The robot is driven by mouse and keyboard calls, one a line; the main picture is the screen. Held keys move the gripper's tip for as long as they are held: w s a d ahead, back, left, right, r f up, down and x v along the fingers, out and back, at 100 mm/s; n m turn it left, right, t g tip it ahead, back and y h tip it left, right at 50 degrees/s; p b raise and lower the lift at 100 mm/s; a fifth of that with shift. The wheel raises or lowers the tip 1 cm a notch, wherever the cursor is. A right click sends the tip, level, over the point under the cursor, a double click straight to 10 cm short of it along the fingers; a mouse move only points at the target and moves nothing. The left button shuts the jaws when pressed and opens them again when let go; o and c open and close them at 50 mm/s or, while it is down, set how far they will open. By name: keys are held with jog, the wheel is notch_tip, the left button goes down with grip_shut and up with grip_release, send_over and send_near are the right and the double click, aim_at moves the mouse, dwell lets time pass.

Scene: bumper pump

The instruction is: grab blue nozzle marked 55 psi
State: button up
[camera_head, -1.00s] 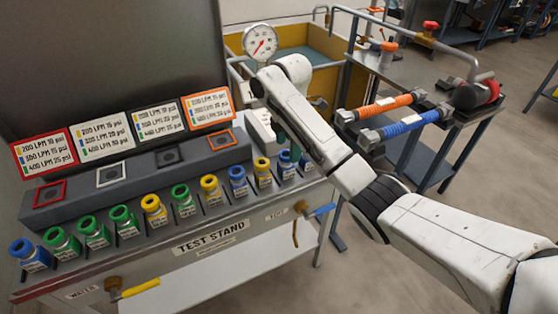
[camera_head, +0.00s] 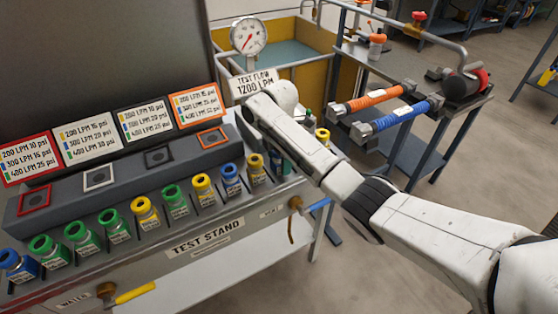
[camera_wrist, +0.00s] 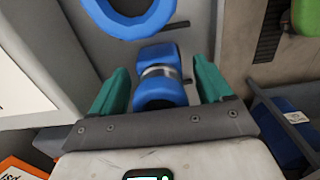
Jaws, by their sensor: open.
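In the wrist view, my gripper (camera_wrist: 160,85) is open, with its two teal fingers on either side of a blue part with a silver band (camera_wrist: 158,72). I cannot tell whether the fingers touch it. A larger blue ring (camera_wrist: 130,18) shows at the top edge. No psi marking is readable on either. In the head view, my arm hides most of the gripper and the right end of the nozzle row. Blue nozzles stand at the left end (camera_head: 17,265) and towards the right (camera_head: 231,180); their labels are too small to read.
Green nozzles (camera_head: 82,236) and yellow nozzles (camera_head: 203,188) stand close by on the test stand (camera_head: 208,238). Sign cards (camera_head: 90,143) stand behind. A sign reading 1200 LPM (camera_head: 253,83) and a gauge (camera_head: 248,35) are beyond my arm. A cart (camera_head: 420,125) stands right.

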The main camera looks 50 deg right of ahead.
jog(key=shift+f, duration=0.6)
jog(key=shift+c, duration=0.4)
jog(key=c, duration=1.1)
jog(key=shift+r, duration=0.1)
jog(key=shift+c, duration=0.2)
jog(key=shift+r, duration=0.55)
jog(key=s+a+r+p, duration=0.6)
jog(key=s+r+p, duration=0.5)
jog(key=s+p, duration=0.1)
jog(key=shift+s+a+r+p, duration=0.15)
jog(key=shift+s+r+p, duration=0.2)
jog(key=shift+p, duration=0.45)
